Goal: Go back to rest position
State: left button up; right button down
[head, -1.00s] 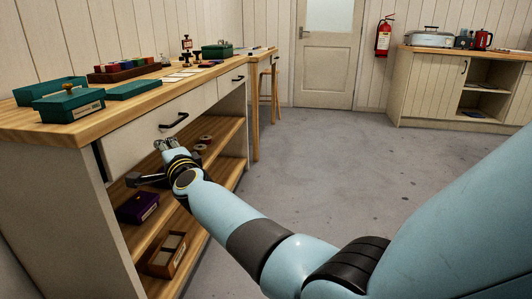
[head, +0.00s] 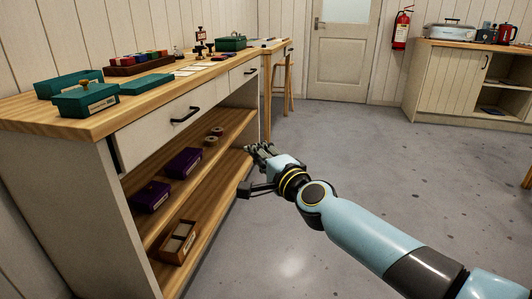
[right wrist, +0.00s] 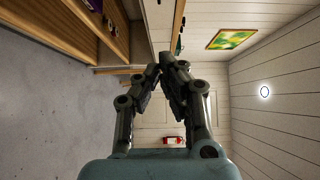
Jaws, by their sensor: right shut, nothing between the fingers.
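My right gripper (head: 262,152) is in front of the open shelves of the wooden workbench (head: 60,187), over the grey floor and apart from the bench in the head view. In the right wrist view its fingers (right wrist: 160,72) meet at the tips, with nothing between them. My right arm reaches in from the lower right of the head view. My left gripper is not in view.
The workbench shelves hold purple boxes (head: 184,163), small spools (head: 211,140) and a wooden divided tray (head: 179,242). Green boxes (head: 86,98) stand on its top. A cabinet (head: 444,80) stands at the back right. The floor (head: 350,150) between is clear.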

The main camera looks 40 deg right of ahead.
jog(key=s+f+n+g, duration=0.35)
jog(key=s+f, duration=0.85)
jog(key=f, duration=0.4)
jog(key=s+f+n+g, duration=0.3)
jog(key=s+f+g, duration=0.2)
jog(key=s+f, duration=0.9)
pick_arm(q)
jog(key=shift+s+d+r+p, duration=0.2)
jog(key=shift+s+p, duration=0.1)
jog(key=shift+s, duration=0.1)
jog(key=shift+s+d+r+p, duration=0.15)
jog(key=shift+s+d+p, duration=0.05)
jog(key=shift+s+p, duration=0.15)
pick_arm(e)
jog(key=s+a+f+n+g, duration=0.1)
jog(key=s+f+n+g, duration=0.2)
jog(key=s, duration=0.7)
jog(key=s+f+n+g, duration=0.3)
jog(key=s+f+n, duration=0.2)
jog(key=s, duration=0.6)
jog(key=s+a+f+n+g, duration=0.1)
jog(key=s+f+n+g, duration=0.2)
jog(key=s+f, duration=0.5)
jog(key=s+n, duration=0.1)
jog(key=s, duration=0.1)
jog(key=shift+s+a+n, duration=0.3)
jog(key=shift+n, duration=0.05)
